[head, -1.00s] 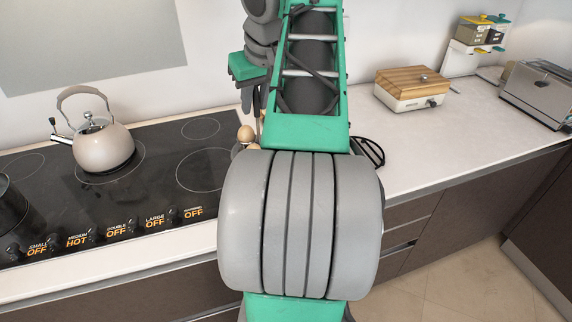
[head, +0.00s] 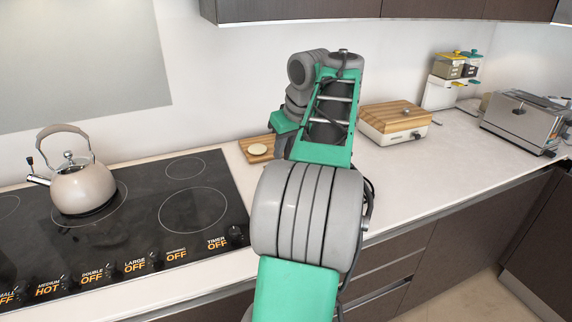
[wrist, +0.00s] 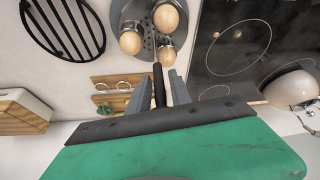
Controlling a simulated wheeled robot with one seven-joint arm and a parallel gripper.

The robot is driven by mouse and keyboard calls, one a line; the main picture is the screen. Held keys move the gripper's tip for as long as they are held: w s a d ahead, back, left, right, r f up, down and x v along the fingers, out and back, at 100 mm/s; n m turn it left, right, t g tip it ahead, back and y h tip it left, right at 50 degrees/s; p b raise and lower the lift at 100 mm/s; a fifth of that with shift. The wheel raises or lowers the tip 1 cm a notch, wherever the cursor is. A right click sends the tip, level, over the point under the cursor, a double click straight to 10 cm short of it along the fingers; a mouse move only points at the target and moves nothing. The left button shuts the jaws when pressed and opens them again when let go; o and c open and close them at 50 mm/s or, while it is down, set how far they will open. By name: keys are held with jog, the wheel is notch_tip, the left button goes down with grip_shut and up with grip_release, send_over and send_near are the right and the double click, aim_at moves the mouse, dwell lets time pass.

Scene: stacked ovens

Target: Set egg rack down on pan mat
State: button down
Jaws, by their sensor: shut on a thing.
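My gripper (wrist: 158,76) is shut on the dark upright handle of the egg rack (wrist: 147,43) in the wrist view. The rack is a grey round plate with holes, and it carries brown eggs in metal cups. The pan mat (wrist: 65,28), a black oval grid of slats, lies on the white counter to the left of the rack in the wrist view. The rack and the mat are apart in that picture. The height of the rack above the counter is hard to tell. In the head view my arm hides the gripper and the rack, and most or all of the mat.
The black hob (head: 150,225) with a beige kettle (head: 82,186) is at the left. A wooden board (head: 247,150) stands at the back wall. A wood-lidded appliance (head: 395,128) and a toaster (head: 522,122) are at the right. White counter (head: 425,165) is free at the right.

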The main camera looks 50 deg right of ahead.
aim_at(286, 159)
jog(key=shift+d+f+b, duration=0.15)
jog(key=shift+f+b, duration=0.3)
jog(key=shift+f, duration=0.45)
jog(key=shift+d+f+b, duration=0.15)
jog(key=shift+f+b, duration=0.3)
jog(key=shift+f, duration=0.4)
jog(key=shift+f, duration=0.15)
jog(key=c, duration=1.2)
grip_release()
jog(key=shift+o, duration=0.2)
